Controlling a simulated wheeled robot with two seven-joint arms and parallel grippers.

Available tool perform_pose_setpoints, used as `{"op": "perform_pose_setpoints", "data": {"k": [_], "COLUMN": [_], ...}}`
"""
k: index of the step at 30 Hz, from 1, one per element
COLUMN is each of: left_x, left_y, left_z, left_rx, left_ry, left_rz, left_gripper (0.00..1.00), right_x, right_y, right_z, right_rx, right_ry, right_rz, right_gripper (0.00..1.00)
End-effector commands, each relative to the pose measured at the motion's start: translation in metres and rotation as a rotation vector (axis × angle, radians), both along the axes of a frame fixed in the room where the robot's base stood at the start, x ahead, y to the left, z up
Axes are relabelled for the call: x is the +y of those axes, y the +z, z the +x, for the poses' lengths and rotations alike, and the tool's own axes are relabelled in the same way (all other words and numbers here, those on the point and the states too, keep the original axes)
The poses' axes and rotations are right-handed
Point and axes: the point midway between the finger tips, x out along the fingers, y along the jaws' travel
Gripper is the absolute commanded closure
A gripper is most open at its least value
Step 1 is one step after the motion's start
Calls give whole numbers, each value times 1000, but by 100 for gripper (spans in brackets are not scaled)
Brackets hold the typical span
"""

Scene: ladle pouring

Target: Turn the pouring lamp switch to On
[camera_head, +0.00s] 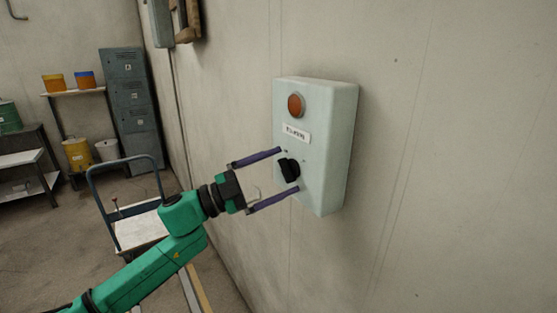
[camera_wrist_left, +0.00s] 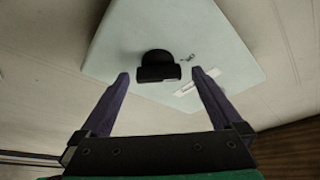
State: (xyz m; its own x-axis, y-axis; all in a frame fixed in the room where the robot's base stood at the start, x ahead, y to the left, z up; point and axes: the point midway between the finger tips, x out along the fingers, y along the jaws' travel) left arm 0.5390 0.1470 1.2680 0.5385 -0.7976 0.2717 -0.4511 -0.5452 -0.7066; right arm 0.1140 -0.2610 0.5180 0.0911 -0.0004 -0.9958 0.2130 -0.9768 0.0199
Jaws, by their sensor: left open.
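A pale green switch box (camera_head: 335,120) is fixed to the wall. It carries a round orange lamp (camera_head: 296,105), a white label (camera_head: 296,133) and a black rotary switch (camera_head: 289,169) below the label. My left gripper (camera_head: 290,171) is open, with one purple finger above the switch and the other below it. In the left wrist view the black switch (camera_wrist_left: 158,67) lies between and just beyond the fingertips of the left gripper (camera_wrist_left: 159,74), with a gap at each side. No contact shows. My right gripper is not in view.
The bare wall (camera_head: 440,150) surrounds the box. A cart (camera_head: 140,228) stands on the floor behind my left arm. Farther back are a grey locker (camera_head: 132,95), a shelf (camera_head: 75,92) with buckets, and a table (camera_head: 25,158). A grey box (camera_head: 161,22) hangs on the wall at the top.

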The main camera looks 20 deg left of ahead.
Motion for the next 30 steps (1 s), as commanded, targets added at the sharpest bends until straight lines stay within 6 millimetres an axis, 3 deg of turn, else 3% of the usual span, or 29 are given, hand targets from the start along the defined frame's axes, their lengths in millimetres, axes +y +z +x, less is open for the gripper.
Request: {"op": "perform_pose_setpoints", "data": {"k": [8,15,30], "left_x": [-4,-3,-3], "left_y": [0,-1,0], "left_z": [2,2,2], "left_rx": [1,0,-75], "left_ry": [0,-1,0], "left_rz": [1,1,91], "left_gripper": [0,86,86], "right_x": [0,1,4], "right_y": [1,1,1], "right_z": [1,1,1], "right_rx": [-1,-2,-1], "right_ry": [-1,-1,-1], "right_rz": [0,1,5], "right_gripper": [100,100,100]}}
